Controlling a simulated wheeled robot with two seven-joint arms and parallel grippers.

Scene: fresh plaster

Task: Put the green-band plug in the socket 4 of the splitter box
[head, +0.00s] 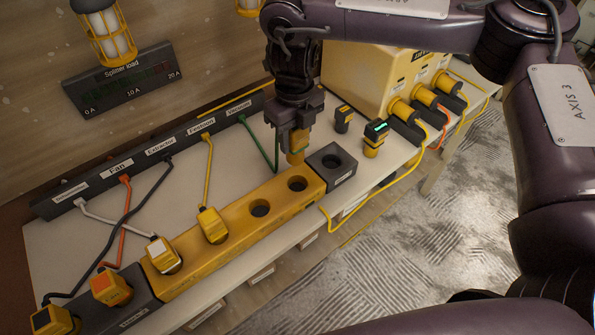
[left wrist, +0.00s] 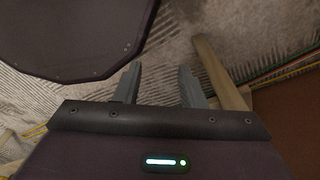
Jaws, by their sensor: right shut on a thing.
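The yellow splitter box (head: 236,237) lies along the table with four round sockets in its top. From the left, the first holds a white-band plug (head: 163,257) and the second a yellow-band plug (head: 212,225). The third (head: 260,209) and fourth (head: 298,184) are empty. My right gripper (head: 297,146) points down, shut on a yellow plug (head: 297,158) just behind and above the fourth socket, apart from it. A green cable (head: 264,148) runs toward this plug; its band is hidden by the fingers. My left gripper (left wrist: 160,88) is open and empty in the left wrist view.
A dark block with one empty socket (head: 333,162) adjoins the box's right end; a grey block (head: 125,306) with orange and black-band plugs adjoins the left. Two small black-and-yellow items (head: 376,138) stand to the right. A labelled cable rail (head: 150,154) runs behind.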

